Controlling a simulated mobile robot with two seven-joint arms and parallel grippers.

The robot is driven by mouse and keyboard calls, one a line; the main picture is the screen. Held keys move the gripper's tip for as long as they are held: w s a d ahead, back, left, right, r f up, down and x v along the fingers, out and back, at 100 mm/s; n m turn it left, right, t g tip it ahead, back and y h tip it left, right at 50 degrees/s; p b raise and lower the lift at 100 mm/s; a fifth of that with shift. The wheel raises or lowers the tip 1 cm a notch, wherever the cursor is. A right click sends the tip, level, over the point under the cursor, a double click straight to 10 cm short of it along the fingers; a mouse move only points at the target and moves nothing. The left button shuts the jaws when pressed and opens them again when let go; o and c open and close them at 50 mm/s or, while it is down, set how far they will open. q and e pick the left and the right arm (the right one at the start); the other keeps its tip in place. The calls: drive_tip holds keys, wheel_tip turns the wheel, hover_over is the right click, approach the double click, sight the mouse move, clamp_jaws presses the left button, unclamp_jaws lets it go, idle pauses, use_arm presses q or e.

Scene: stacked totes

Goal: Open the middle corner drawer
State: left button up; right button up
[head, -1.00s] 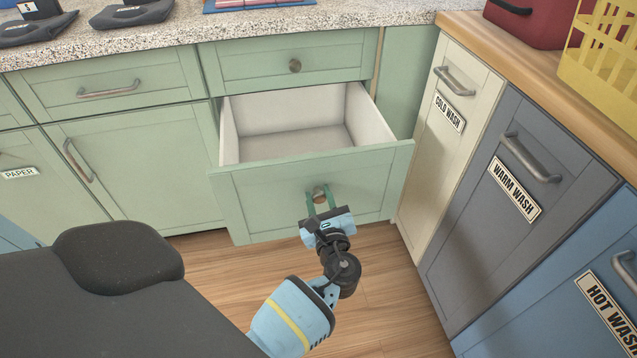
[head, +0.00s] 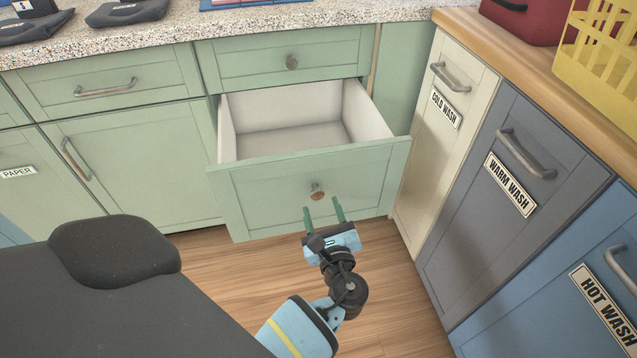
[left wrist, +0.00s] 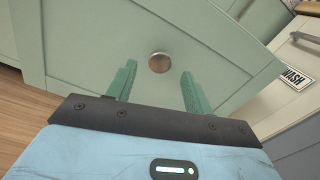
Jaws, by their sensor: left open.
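The middle corner drawer (head: 262,192) is pale green and stands pulled well out, its white inside empty. Its round metal knob (head: 317,191) is at the middle of the front and also shows in the left wrist view (left wrist: 159,62). My left gripper (head: 323,211) is open, its two green fingers pointing at the drawer front just short of the knob. In the left wrist view the knob lies beyond and between the spread fingers (left wrist: 156,82), apart from them. My right gripper is not in view.
A closed drawer (head: 285,60) sits above the open one. To the right stand the cold wash (head: 436,140), warm wash (head: 490,230) and hot wash (head: 570,310) fronts with bar handles. Wooden floor (head: 230,275) is clear below the drawer.

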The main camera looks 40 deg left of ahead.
use_arm(q)
drive_tip(key=shift+v, duration=1.4)
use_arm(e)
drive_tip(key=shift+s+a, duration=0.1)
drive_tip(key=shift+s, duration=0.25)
use_arm(q)
drive_tip(key=shift+f, duration=0.1)
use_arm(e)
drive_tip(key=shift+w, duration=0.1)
